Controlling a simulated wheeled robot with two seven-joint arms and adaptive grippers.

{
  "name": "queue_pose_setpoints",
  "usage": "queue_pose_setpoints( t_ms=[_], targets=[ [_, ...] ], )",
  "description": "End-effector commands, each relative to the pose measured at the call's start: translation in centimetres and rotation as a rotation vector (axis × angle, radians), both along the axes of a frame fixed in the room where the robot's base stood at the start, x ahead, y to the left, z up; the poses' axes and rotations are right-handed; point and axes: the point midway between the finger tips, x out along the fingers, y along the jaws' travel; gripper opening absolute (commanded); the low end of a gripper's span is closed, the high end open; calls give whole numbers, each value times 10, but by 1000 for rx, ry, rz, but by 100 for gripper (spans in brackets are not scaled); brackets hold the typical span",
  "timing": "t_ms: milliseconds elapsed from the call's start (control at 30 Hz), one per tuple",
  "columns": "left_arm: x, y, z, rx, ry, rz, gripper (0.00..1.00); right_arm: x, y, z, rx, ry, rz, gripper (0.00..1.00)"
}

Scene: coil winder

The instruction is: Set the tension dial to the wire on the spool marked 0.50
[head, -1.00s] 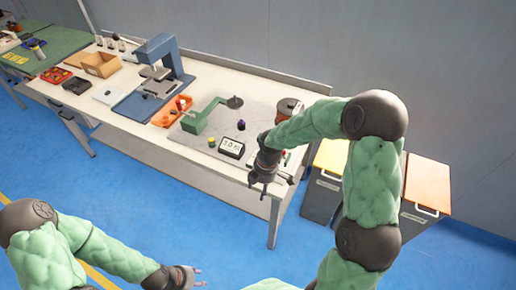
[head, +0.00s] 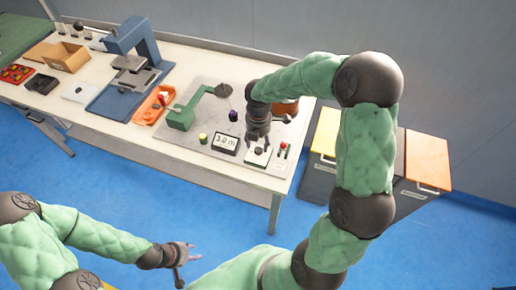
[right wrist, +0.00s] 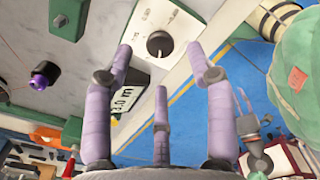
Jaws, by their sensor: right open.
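The tension dial is a dark round knob (right wrist: 160,43) on a white plate with small printed marks, at the top middle of the right wrist view. In the head view the white plate (head: 254,160) is at the front right of the bench. My right gripper (right wrist: 160,62) is open and empty, its three fingers spread short of the knob; in the head view it (head: 258,138) points down over the plate. A brown spool (head: 285,107) stands behind it, partly hidden by my arm; no 0.50 marking is readable. My left gripper (head: 190,258) is open and empty, away from the bench.
A display (head: 226,142) reading "3.0 m" sits left of the dial plate. Nearby are a yellow knob (head: 203,138), a purple-topped knob (head: 234,115), a green bracket (head: 181,118) and a red button (head: 283,146). An orange tray (head: 150,105) lies further left.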

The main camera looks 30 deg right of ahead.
Motion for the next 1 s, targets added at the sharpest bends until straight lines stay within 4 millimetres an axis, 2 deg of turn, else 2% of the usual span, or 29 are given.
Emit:
queue_pose_setpoints(
  t_ms=[33, 100, 300, 667, 767, 867, 900, 1000],
  targets=[
    [0, 0, -5, 0, 0, 0, 40, 0, 0, -11, 1, 2, 0, 56],
    [0, 0, -8, 0, 0, 0, 40, -1, 0, -22, 1, 3, 0, 56],
    [0, 0, -13, 0, 0, 0, 40, 0, 0, -39, 0, 0, -1, 56],
    [0, 0, -13, 0, 0, 0, 40, 0, 0, -43, 0, -1, -1, 56],
    [0, 0, -13, 0, 0, 0, 40, 0, 0, -43, 0, -1, -1, 34],
    [0, 0, -13, 0, -1, 0, 40, 0, 0, -43, 0, -1, -1, 5],
    [0, 0, -13, 0, -1, 0, 40, 0, 0, -43, 0, -1, -1, 0],
    [0, 0, -13, 0, 0, 0, 40, 0, 0, -43, 0, -1, -1, 0]
  ],
)
